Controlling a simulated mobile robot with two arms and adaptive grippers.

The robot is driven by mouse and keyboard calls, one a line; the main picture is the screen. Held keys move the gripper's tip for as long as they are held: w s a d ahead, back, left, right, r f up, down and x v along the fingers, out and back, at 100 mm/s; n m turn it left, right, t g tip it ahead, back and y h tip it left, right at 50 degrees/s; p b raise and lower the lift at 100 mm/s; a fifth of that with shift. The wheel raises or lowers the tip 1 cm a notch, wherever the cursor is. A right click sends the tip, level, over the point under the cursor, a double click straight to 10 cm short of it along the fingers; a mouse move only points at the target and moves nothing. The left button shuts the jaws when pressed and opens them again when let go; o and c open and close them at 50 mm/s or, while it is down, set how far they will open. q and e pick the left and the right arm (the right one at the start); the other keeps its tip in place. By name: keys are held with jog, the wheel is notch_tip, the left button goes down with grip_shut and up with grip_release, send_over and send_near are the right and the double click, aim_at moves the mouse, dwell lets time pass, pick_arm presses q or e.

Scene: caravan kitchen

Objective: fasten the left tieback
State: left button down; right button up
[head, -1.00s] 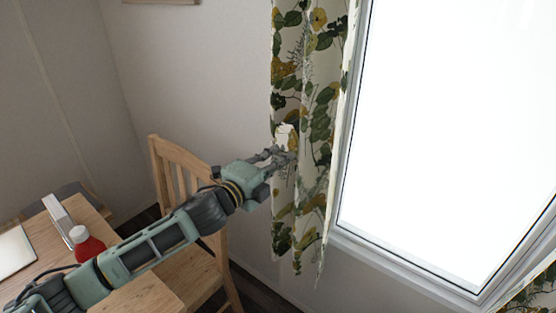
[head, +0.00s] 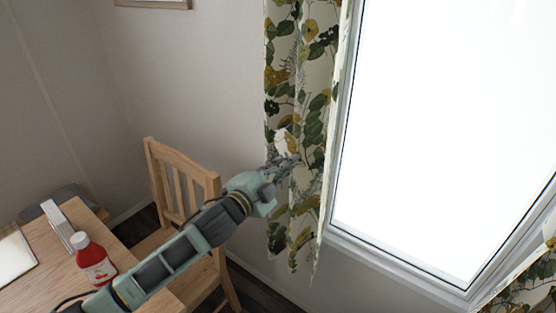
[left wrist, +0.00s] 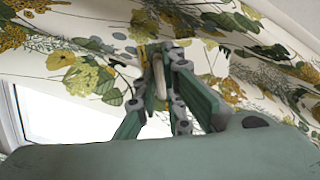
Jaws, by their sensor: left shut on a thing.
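The left curtain (head: 310,75), cream with green and yellow leaf print, hangs along the left side of the window. My left gripper (head: 288,166) is at the curtain's front, a little below mid-height. In the left wrist view my left gripper (left wrist: 165,62) is shut on a narrow pale strip, which looks like the left tieback (left wrist: 158,76). A plain white patch (head: 286,143) shows just above the fingers, probably part of the same tieback. The fingers hide much of it, and I cannot see any hook. My right gripper is not in view.
The bright window (head: 440,130) is right of the curtain. A wooden chair (head: 183,180) stands left of the curtain, behind my left arm. A table (head: 55,270) at lower left holds a red bottle (head: 95,262). Another curtain's edge (head: 530,290) shows at lower right.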

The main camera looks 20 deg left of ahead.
pick_arm(q)
jog(key=s+d+r+n+p, duration=0.1)
jog(key=d+r+n+p, duration=0.3)
jog(key=n+p, duration=0.6)
jog(key=shift+s+r+n+p, duration=0.2)
jog(key=shift+r+n+p, duration=0.15)
jog(key=shift+r+n, duration=0.85)
jog(key=shift+r, duration=0.2)
jog(key=c, duration=1.9)
grip_release()
jog(key=shift+r, duration=0.1)
jog(key=shift+o, duration=0.2)
jog(key=v, duration=1.2)
